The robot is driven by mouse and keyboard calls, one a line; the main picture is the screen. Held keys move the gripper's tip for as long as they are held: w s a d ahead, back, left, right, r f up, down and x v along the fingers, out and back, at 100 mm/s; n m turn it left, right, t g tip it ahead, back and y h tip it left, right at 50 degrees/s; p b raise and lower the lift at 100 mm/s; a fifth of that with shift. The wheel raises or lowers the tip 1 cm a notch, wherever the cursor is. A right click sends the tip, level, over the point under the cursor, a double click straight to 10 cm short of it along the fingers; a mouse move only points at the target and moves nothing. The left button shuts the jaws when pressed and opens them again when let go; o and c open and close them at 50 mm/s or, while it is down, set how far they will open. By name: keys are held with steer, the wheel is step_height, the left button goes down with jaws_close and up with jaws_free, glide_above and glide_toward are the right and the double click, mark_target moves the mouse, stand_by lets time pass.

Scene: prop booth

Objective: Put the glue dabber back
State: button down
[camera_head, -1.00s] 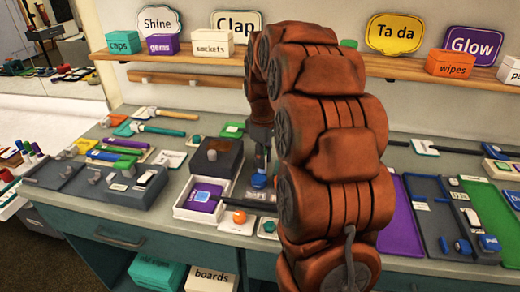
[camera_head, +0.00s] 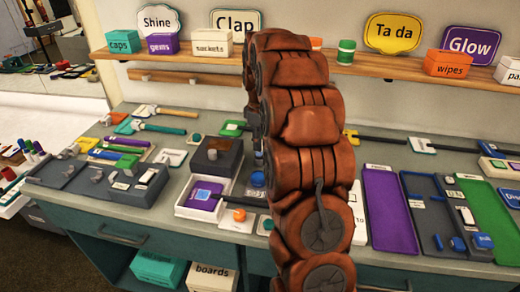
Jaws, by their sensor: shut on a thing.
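My gripper (camera_head: 258,150) shows only as a thin dark strip at the left edge of my arm, above the counter. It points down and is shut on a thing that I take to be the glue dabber. My arm hides most of the fingers, and the dabber cannot be made out. Just below is a round blue knob (camera_head: 257,179); I cannot tell whether it touches what I hold. Left of the gripper stands a dark grey block (camera_head: 229,160) with a brown-black top.
A grey tool tray (camera_head: 65,178) is at left; purple (camera_head: 390,215) and green (camera_head: 487,215) trays are at right. A shelf (camera_head: 385,66) runs behind.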

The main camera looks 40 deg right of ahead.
steer(key=shift+f+p, duration=0.3)
steer(key=shift+f, duration=0.3)
steer(key=shift+f+p, duration=0.35)
steer(key=shift+f, duration=0.75)
steer(key=shift+f, duration=0.2)
steer(key=c, duration=1)
jaws_free()
